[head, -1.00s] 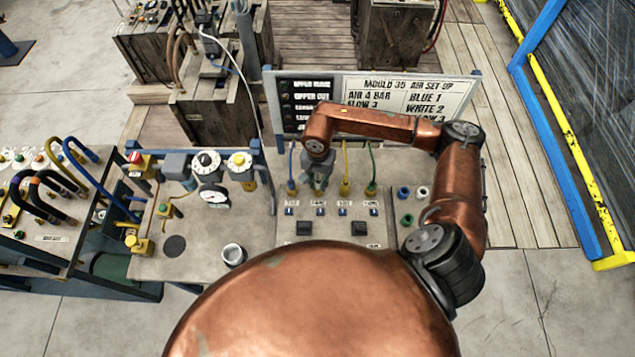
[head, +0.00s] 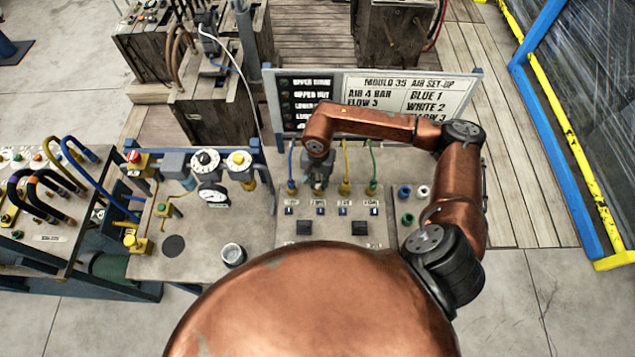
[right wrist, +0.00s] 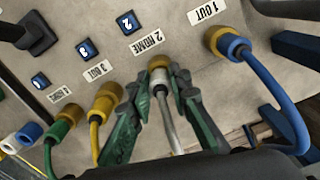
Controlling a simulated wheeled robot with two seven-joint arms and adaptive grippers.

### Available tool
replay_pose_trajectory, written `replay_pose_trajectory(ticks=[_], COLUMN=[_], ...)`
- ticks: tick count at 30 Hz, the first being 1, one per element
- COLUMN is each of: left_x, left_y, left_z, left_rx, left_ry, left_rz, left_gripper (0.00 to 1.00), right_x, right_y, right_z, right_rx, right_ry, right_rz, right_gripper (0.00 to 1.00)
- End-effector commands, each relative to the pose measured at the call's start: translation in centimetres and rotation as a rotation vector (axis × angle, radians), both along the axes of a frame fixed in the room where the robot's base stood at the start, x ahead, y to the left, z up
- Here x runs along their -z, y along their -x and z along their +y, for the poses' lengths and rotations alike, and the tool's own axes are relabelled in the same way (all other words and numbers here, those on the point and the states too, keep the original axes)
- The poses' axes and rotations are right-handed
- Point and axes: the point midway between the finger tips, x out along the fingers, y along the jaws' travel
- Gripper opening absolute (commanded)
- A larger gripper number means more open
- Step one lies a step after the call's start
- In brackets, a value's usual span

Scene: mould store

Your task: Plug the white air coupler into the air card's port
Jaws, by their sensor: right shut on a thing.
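My right gripper (right wrist: 160,88) is shut on the white air coupler (right wrist: 162,78), with a green finger on each side. A pale hose (right wrist: 172,130) runs back from the coupler between the fingers. The coupler's front end is at the brass port (right wrist: 157,62) labelled 2 HOME; how deep it sits I cannot tell. In the head view my right gripper (head: 318,180) points down at the row of ports and hides the coupler. The air card (head: 410,98) on the board behind reads AIR 4 BAR, BLUE 1, WHITE 2. My left gripper is not in view.
Blue (right wrist: 240,50), yellow (right wrist: 103,103) and green (right wrist: 68,118) hosed couplers stand in the neighbouring ports, close to my fingers. Spare blue, white and green sockets (head: 407,219) are at the panel's right. A cup (head: 233,254) stands on the bench left.

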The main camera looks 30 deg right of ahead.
Motion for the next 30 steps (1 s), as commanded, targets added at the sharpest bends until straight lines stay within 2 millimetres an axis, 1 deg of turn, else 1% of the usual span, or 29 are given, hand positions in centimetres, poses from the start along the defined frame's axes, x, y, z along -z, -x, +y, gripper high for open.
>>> replay_pose_trajectory(ticks=[7,8,15,16,22,28,30], left_x=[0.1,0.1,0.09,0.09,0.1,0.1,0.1], left_y=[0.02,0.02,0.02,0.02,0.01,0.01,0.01], left_z=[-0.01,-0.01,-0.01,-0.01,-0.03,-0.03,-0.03], left_rx=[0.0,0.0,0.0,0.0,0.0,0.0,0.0], left_ry=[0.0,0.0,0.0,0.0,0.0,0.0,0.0], left_rz=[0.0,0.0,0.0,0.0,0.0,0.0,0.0], left_gripper=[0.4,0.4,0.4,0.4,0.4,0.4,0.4], right_x=[0.1,0.1,0.09,0.09,0.1,0.1,0.1], right_y=[0.03,0.03,0.02,0.02,0.02,0.01,0.01], right_z=[0.01,0.01,-0.01,-0.01,-0.01,-0.01,-0.01], right_rx=[0.0,0.0,0.0,0.0,0.0,0.0,0.0], right_ry=[-0.001,0.0,0.0,0.0,0.0,0.0,0.0], right_rz=[0.001,0.0,0.0,0.0,0.0,0.0,0.0], right_gripper=[0.0,0.2,0.36,0.38,0.39,0.52,0.53])
